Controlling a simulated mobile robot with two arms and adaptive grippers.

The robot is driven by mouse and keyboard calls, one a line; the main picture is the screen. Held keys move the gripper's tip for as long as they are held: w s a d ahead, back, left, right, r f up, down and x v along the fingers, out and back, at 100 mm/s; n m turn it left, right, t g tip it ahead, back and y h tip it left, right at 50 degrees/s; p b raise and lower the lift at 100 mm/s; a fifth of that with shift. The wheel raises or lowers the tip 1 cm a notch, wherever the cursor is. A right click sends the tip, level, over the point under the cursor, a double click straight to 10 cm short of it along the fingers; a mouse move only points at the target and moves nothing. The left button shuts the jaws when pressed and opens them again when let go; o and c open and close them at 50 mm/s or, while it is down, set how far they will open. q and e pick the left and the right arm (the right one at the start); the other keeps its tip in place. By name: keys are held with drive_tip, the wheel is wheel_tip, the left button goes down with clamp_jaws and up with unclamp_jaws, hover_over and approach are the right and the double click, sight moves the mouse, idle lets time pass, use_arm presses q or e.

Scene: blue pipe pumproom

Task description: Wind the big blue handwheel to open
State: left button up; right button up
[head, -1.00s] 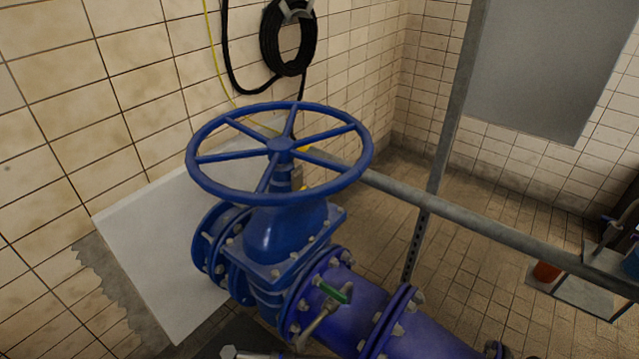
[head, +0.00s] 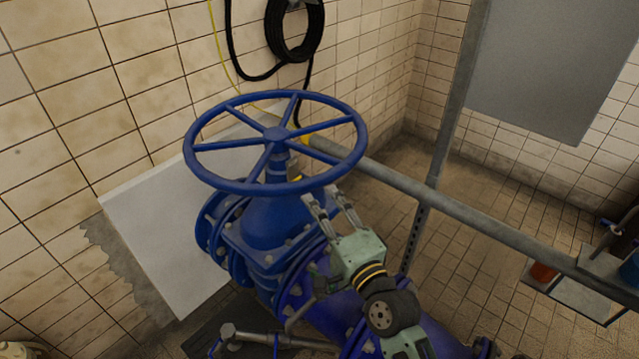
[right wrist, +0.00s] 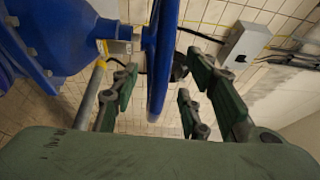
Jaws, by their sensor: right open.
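The big blue handwheel (head: 276,133) sits on top of a blue valve body (head: 270,225), its rim and spokes mostly unobstructed in the head view. My right gripper (head: 329,205) is at the near right side of the wheel, by the rim, its two fingers pointing up toward it. In the right wrist view a blue curved bar, the wheel's rim (right wrist: 161,60), runs between the open fingers of my right gripper (right wrist: 160,88), with gaps on both sides. My left gripper is not in view.
A grey rail (head: 450,205) runs behind the wheel to the right and meets an upright grey post (head: 440,150). A blue flanged pipe (head: 325,318) lies below my right arm. A black hose coil (head: 293,30) hangs on the tiled wall.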

sight(308, 190)
drive_tip(key=shift+w+a+r, duration=0.1)
drive_tip(key=shift+w+r, duration=0.15)
drive_tip(key=shift+w, duration=0.1)
drive_tip(key=p+x, duration=0.1)
drive_tip(key=x, duration=0.5)
drive_tip(key=shift+w+a, duration=0.1)
drive_tip(key=shift+a, duration=0.15)
drive_tip(key=shift+w, duration=0.3)
drive_tip(key=shift+w+a, duration=0.2)
drive_tip(key=shift+c, duration=0.9)
drive_tip(key=c, duration=0.7)
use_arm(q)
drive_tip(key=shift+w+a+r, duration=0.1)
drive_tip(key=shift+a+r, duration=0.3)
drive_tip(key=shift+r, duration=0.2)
use_arm(e)
clamp_jaws()
